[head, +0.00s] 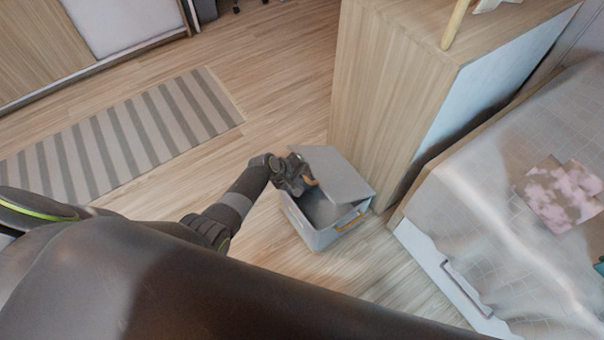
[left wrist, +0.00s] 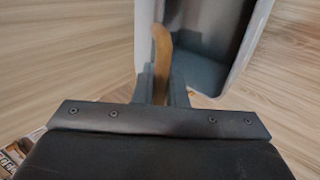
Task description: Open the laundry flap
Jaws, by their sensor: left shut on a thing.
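The laundry flap (head: 335,172) is the grey lid of a grey box (head: 322,238) on the floor. In the head view it is raised at a slant, and the dark inside of the box shows beneath it. My left gripper (head: 308,181) is at the flap's left edge. It is shut on a tan strap handle (left wrist: 162,55), which rises between its fingers in the left wrist view. The box's opening (left wrist: 205,45) shows just to the right of the handle there. My right gripper is not in view.
A wooden cabinet (head: 385,95) stands close behind the box. A bed (head: 500,190) with a light cover and a drawer handle (head: 465,290) is to the right. A striped rug (head: 125,135) lies to the left, with bare floor around it.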

